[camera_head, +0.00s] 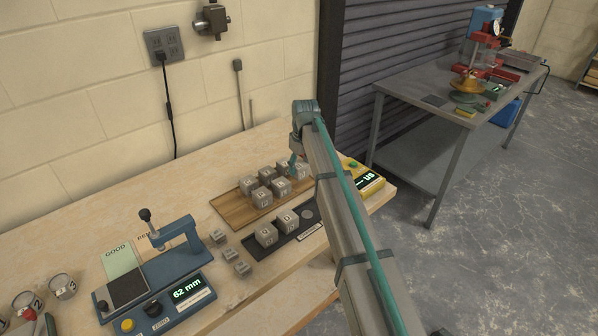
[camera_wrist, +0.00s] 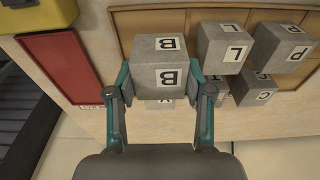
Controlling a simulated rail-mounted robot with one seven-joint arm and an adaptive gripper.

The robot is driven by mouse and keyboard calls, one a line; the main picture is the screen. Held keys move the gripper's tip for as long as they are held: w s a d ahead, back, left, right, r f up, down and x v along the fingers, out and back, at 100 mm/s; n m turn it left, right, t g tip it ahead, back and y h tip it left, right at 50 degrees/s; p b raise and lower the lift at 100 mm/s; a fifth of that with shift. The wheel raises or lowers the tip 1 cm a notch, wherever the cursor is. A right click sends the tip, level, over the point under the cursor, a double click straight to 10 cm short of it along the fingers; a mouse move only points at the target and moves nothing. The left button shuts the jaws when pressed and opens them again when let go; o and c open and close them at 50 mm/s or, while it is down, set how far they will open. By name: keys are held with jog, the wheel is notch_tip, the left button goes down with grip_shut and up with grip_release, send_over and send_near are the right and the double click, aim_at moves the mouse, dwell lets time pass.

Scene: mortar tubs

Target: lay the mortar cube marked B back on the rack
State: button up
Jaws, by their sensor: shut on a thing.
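The grey mortar cube marked B (camera_wrist: 160,66) is between the two fingers of my gripper (camera_wrist: 164,88) in the wrist view, with B labels on two faces. The wooden rack (camera_wrist: 122,20) lies behind and below it, and cubes marked L (camera_wrist: 222,48), P (camera_wrist: 280,52) and C (camera_wrist: 252,88) stand there. Part of another labelled cube shows just under cube B; whether they touch is unclear. In the head view my gripper (camera_head: 298,160) is over the right end of the rack (camera_head: 230,211), with a cube (camera_head: 302,172) at its tips, partly hidden by my arm.
A dark tray (camera_head: 258,250) with two cubes lies in front of the rack. A yellow device (camera_head: 368,182) is right of the rack. In the wrist view a red panel (camera_wrist: 55,70) lies left.

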aim_at(299, 173)
jog(key=shift+w+f, duration=0.3)
jog(key=shift+w, duration=0.05)
jog(key=shift+a+f+p, duration=0.1)
jog(key=shift+f+p, duration=0.3)
jog(key=shift+f, duration=1.2)
jog(key=shift+f, duration=0.1)
jog(key=o, duration=1.4)
jog(key=r, duration=0.4)
jog(key=r+b, duration=0.1)
jog(key=r, duration=0.3)
jog(key=s+d+r+b, duration=0.1)
jog(key=r, duration=0.3)
